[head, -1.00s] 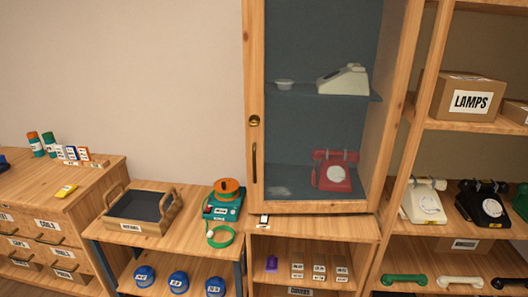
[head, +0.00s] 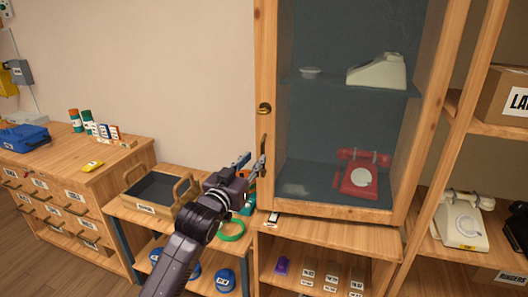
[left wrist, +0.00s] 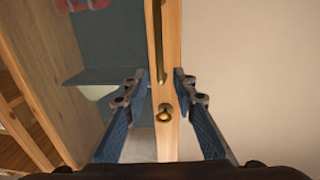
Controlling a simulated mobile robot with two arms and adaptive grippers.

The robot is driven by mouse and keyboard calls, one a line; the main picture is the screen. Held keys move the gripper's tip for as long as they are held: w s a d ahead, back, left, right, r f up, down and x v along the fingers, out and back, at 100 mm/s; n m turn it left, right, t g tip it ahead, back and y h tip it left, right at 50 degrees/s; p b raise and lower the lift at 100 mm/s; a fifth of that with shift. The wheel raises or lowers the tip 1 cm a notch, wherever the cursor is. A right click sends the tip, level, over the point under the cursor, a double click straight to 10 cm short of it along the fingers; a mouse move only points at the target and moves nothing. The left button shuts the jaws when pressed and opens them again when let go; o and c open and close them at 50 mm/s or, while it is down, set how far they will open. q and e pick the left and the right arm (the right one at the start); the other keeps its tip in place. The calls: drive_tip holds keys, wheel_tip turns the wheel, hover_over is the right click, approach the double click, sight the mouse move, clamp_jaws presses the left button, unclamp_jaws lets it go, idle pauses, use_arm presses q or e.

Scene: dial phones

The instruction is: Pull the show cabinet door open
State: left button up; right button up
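The show cabinet door (head: 265,60) is a wood-framed glass door and looks shut. Its dark bar handle (head: 263,148) is upright on the left stile, below a round brass knob (head: 264,108). My left gripper (head: 252,163) is at the lower part of the handle. The left wrist view looks upside down. There my left gripper (left wrist: 157,83) is open, its fingers on either side of the stile, with the handle (left wrist: 157,40) and knob (left wrist: 164,113) between them. I cannot tell if the fingers touch anything. My right gripper is not in view.
Behind the glass are a red phone (head: 362,174) and a cream phone (head: 377,72). A wooden tray (head: 133,204) and a green cable loop (head: 231,230) are on the low bench, close to my left arm. An open phone shelf stands at the right.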

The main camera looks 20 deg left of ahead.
sight(262, 152)
use_arm(q)
drive_tip(key=shift+w+d+f+p, duration=0.1)
drive_tip(key=shift+w+p, duration=0.1)
drive_tip(key=shift+w, duration=1)
drive_tip(key=shift+w+d+r+p, duration=0.1)
drive_tip(key=shift+w+d+p, duration=0.05)
drive_tip(key=shift+w, duration=1)
drive_tip(key=shift+w+d+f+p, duration=0.1)
drive_tip(key=shift+w+p, duration=0.1)
drive_tip(key=shift+w, duration=1)
clamp_jaws()
